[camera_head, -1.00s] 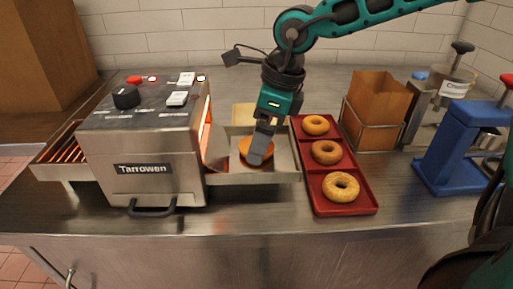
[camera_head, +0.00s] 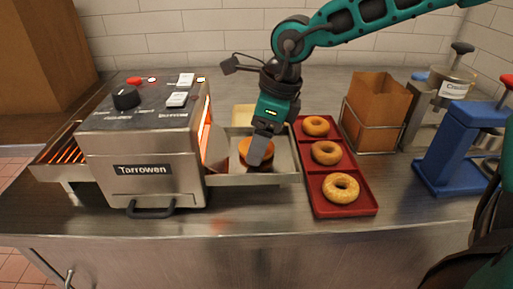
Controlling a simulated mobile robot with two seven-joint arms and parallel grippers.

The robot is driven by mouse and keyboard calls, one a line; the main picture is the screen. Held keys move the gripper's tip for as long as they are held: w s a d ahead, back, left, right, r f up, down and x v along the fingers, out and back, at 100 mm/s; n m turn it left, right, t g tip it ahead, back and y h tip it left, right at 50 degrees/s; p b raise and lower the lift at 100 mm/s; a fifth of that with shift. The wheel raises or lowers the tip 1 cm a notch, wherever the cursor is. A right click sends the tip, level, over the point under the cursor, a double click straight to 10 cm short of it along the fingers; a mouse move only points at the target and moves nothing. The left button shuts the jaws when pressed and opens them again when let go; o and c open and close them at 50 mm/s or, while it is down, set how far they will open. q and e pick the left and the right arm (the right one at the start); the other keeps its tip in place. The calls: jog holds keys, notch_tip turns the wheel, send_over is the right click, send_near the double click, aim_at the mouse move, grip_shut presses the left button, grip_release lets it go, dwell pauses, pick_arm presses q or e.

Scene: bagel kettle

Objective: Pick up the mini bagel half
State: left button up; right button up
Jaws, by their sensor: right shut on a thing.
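The mini bagel half (camera_head: 246,148) is a small orange-brown round piece in the metal tray (camera_head: 225,180) on the right side of the toaster. My right gripper (camera_head: 257,160) comes down from above and is shut on it; the fingers hide much of the piece. I cannot tell whether the piece touches the tray floor. My left gripper is not in view.
The steel toaster (camera_head: 145,150) stands left, its slot glowing orange. A red tray (camera_head: 352,208) with three bagels sits right of the metal tray. A paper bag (camera_head: 378,105) in a wire holder, a canister (camera_head: 447,88) and a blue device (camera_head: 450,150) stand farther right. The front counter strip is clear.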

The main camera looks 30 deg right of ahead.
jog(key=shift+r, duration=0.15)
pick_arm(q)
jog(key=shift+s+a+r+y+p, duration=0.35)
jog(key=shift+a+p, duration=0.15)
jog(key=shift+p, duration=0.65)
pick_arm(e)
notch_tip(320, 180, up, 20)
